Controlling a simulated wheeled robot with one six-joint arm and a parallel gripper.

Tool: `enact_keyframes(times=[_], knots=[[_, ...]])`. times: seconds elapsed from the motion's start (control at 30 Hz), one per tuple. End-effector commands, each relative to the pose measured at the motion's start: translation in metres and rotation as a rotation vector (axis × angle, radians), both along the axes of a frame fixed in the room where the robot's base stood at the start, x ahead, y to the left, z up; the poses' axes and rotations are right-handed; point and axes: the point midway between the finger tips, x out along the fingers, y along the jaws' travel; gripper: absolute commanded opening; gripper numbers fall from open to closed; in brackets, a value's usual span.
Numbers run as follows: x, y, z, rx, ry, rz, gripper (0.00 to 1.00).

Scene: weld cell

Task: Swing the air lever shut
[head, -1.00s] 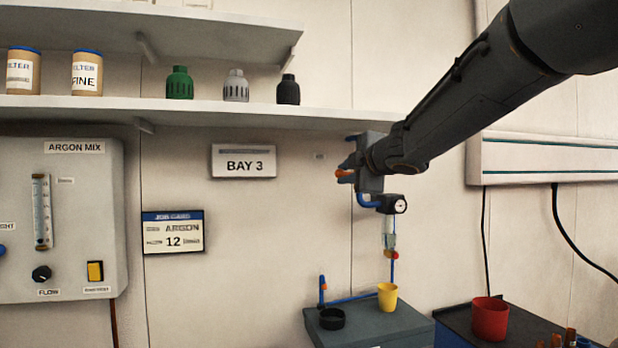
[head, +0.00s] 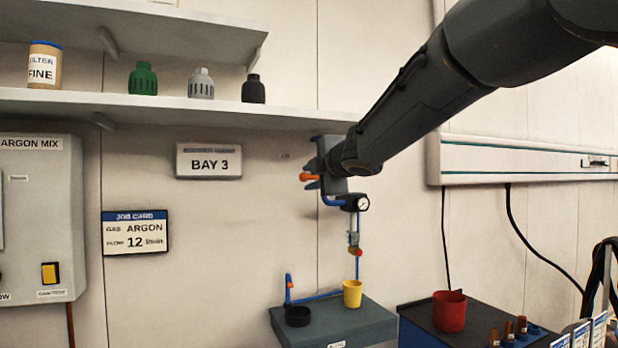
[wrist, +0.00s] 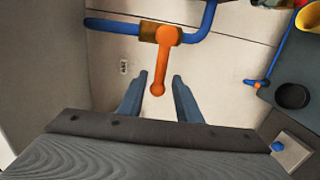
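The orange air lever (wrist: 161,66) sits on a brass valve (wrist: 148,33) in a blue pipe (wrist: 112,25). In the wrist view it points down the picture, across the line of the pipe. My gripper (wrist: 158,77) is open, with one finger on each side of the lever's rounded end. Gaps show on both sides, and neither finger visibly touches it. In the head view the orange lever (head: 310,177) sticks out left beside my gripper (head: 312,183), and my wrist hides the valve.
Below the pipe are a pressure gauge (head: 362,203) and a grey cabinet (head: 334,327) with a yellow cup (head: 352,294) and a black dish (head: 297,316). A shelf (head: 220,112) with bottles runs above left. The wall left of my gripper is mostly clear.

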Motion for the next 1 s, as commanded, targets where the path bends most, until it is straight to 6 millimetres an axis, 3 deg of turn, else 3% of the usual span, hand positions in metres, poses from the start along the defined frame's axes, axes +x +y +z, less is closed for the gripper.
enact_keyframes(times=[0.37,0.8,1.0], knots=[[-0.006,0.001,0.002,0.002,-0.001,0.005,0.32],[-0.061,-0.025,0.014,0.000,-0.001,0.003,0.32],[-0.070,-0.029,0.015,0.001,0.000,0.003,0.32]])
